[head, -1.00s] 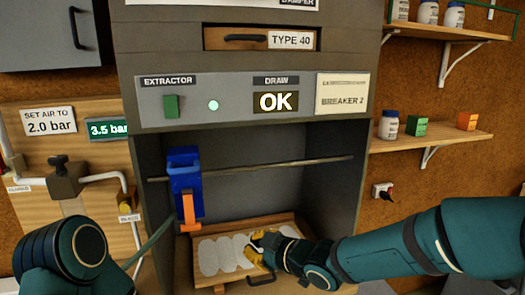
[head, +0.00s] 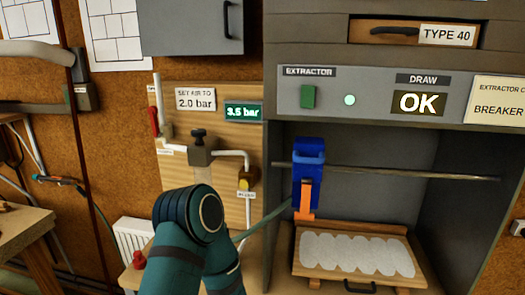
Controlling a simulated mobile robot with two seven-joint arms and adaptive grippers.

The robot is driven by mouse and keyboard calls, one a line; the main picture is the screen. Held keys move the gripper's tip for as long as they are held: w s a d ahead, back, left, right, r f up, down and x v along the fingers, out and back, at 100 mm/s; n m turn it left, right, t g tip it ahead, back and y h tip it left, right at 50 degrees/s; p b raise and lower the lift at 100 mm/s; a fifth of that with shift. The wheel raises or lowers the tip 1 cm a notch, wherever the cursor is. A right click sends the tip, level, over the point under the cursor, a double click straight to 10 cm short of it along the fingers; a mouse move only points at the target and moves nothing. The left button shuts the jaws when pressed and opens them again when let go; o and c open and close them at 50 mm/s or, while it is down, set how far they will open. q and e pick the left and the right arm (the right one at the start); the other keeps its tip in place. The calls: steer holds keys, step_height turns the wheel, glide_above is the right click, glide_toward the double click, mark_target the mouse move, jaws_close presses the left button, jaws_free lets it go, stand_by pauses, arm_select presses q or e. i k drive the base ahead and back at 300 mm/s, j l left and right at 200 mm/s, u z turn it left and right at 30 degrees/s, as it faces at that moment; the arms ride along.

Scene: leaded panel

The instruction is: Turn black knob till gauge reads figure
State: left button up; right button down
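The black knob (head: 199,134) sits on top of a dark grey regulator block (head: 201,153) on a wooden wall board, in the middle of the head view. The green gauge display (head: 243,112) above and right of it reads 3.5 bar. A white sign (head: 195,99) beside the gauge says SET AIR TO 2.0 bar. My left arm rises from the bottom, below the knob and apart from it; its gripper is not visible. My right gripper is out of view.
A red-handled valve (head: 154,122) and white pipes flank the regulator. A grey cabinet (head: 190,27) hangs above. A wooden bench (head: 22,228) stands at left.

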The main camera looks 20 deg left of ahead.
mark_target(199, 133)
steer(key=u, duration=1.2)
